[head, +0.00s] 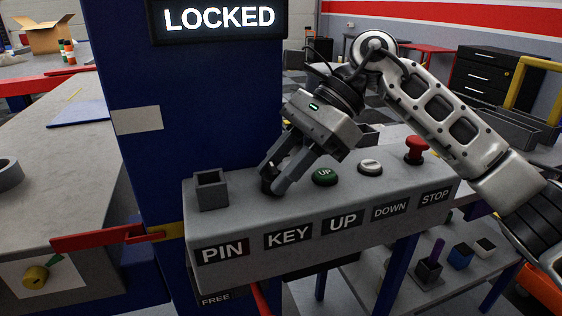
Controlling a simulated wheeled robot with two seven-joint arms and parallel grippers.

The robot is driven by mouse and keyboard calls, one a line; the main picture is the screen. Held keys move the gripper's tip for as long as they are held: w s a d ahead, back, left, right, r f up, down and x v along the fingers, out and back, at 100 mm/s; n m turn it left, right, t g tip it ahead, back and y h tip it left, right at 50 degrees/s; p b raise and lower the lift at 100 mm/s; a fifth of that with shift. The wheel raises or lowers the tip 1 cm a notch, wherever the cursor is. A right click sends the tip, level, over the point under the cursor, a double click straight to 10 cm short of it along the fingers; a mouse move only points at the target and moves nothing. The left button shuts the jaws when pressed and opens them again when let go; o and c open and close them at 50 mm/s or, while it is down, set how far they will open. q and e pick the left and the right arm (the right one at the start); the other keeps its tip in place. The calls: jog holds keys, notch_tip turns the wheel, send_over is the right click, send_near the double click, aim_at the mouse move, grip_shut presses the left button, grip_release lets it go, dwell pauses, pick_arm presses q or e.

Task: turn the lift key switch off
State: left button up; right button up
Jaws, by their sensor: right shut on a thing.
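The grey control box (235,250) has labels PIN, KEY, UP, DOWN and STOP along its front. My right gripper (270,186) points down at the top of the box above the KEY label (288,235). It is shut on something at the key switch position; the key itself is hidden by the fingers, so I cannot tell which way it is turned. A lit sign (218,17) above reads LOCKED. My left gripper is not in view.
On the box stand a square grey socket (211,190), a green UP button (324,177), a white button (370,167) and a red stop knob (416,150). A blue post (200,100) rises behind. A red lever (95,238) lies at left, near a grey bench (60,180).

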jog(key=shift+n+g, duration=0.3)
jog(key=shift+n, duration=0.2)
jog(key=o, duration=1)
jog(key=shift+c, duration=0.2)
jog(key=shift+w+d+r, duration=0.15)
jog(key=shift+d+r, duration=0.1)
jog(key=p+v, duration=0.1)
jog(key=v, duration=1.4)
jog(key=shift+r+p, duration=0.2)
jog(key=shift+p, duration=0.15)
